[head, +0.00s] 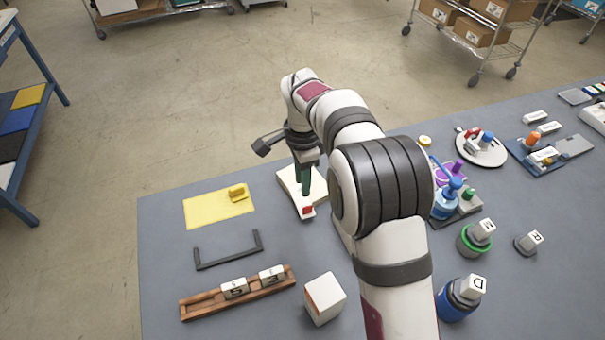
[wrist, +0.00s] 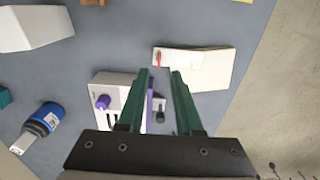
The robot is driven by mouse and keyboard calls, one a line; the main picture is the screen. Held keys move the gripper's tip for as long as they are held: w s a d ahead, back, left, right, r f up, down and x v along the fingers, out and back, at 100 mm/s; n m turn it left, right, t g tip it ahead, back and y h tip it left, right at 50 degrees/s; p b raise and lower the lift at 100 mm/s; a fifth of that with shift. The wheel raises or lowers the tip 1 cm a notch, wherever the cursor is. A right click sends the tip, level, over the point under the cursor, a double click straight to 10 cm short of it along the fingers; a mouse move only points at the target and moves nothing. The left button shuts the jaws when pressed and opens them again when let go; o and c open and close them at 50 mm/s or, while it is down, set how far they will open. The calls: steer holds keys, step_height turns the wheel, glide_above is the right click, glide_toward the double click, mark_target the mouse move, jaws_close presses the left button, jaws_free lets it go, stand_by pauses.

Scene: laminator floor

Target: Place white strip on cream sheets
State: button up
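The cream sheets (head: 289,180) lie in a small stack on the grey table, partly hidden by my gripper in the head view. They show more clearly in the wrist view (wrist: 212,75). A white strip (wrist: 180,60) with a red mark lies at the left end of the sheets in the wrist view; I cannot tell how much of it rests on them. My gripper (head: 305,192) points down over this area in the head view. In the wrist view its green fingers (wrist: 159,72) are apart, with nothing held between them.
A yellow sheet (head: 205,210) with a yellow block, a dark handle (head: 228,253), a wooden rack (head: 212,302) and a white box (head: 324,299) lie left and front. A white device with a purple knob (wrist: 103,102) is near the fingers. Several knobbed items crowd the right.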

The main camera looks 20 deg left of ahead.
steer(key=s+d+r+n, duration=0.1)
steer(key=s+d+r, duration=0.2)
steer(key=d+r, duration=0.35)
steer(key=s+d+r, duration=0.4)
steer(key=d, duration=0.5)
steer(key=s+d+f+n+y, duration=0.1)
steer(key=s+d, duration=0.4)
steer(key=s, duration=0.4)
steer(key=s+d+f+n, duration=0.1)
steer(key=s+d, duration=0.5)
steer(key=s, duration=0.4)
steer(key=shift+s+f+y, duration=0.3)
steer(key=shift+f+y, duration=0.05)
steer(key=shift+y, duration=0.05)
steer(key=shift+o, duration=0.2)
